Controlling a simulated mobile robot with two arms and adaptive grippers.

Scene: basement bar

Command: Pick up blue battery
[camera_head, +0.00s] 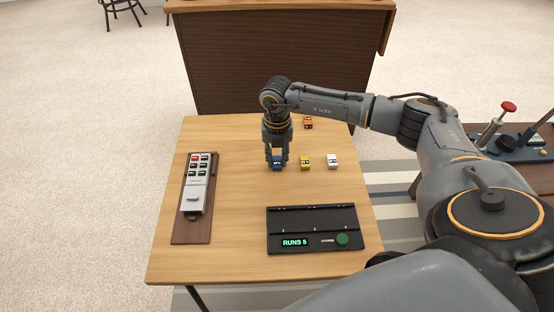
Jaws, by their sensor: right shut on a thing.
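The blue battery (277,163) is on the wooden table, left of the yellow one. My right gripper (277,158) points down over it and is shut on it, with the fingers on either side. The fingers hide part of the battery, and I cannot tell whether it touches the table. My left gripper is not in view.
A yellow battery (305,162), a white battery (332,161) and an orange one (308,123) stand nearby. A black tray (311,246) with a green "RUNS 5" display lies in front. A grey remote-like panel (195,190) on a dark board lies left. Between them the table (236,225) is clear.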

